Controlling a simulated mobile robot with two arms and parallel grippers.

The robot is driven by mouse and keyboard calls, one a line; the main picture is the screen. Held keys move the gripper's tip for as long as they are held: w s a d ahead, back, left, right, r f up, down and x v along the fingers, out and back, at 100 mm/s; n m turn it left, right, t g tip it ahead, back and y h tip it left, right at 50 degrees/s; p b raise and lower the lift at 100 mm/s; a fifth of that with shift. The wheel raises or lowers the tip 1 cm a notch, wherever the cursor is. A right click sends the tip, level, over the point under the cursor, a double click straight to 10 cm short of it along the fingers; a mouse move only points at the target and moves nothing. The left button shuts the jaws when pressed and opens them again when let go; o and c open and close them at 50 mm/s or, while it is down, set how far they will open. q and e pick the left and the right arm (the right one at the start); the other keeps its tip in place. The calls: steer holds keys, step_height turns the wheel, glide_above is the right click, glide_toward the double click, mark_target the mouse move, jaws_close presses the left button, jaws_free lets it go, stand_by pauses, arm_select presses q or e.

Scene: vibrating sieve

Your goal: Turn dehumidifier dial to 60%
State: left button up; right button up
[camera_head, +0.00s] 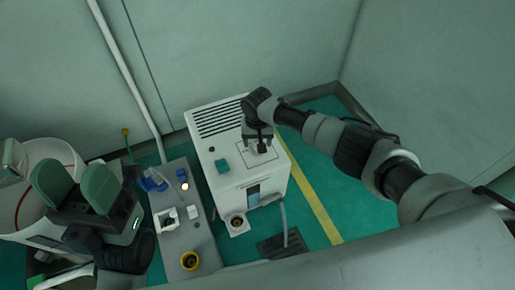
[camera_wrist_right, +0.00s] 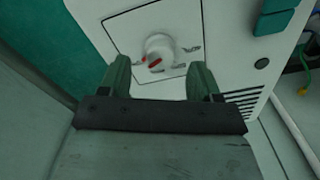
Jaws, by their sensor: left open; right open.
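The dehumidifier (camera_head: 220,130) is a white box with dark vent slots on its top. Its dial (camera_wrist_right: 158,50), a white round knob with a red mark, sits on a square outlined panel (camera_wrist_right: 112,24) in the right wrist view. Labels around the dial are too blurred to read. My right gripper (camera_wrist_right: 162,78) is open, with its two green fingers pointing at the panel, one on each side of the dial's near edge. In the head view the right gripper (camera_head: 258,146) is over the panel and hides most of the dial. My left gripper (camera_head: 78,182) is open and empty at the left.
A white drum (camera_head: 50,160) is at far left. A teal block (camera_head: 222,166) is on the dehumidifier's top.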

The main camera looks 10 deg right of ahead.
steer(key=shift+f+b, duration=0.6)
steer(key=shift+f, duration=1.1)
steer(key=c, duration=0.9)
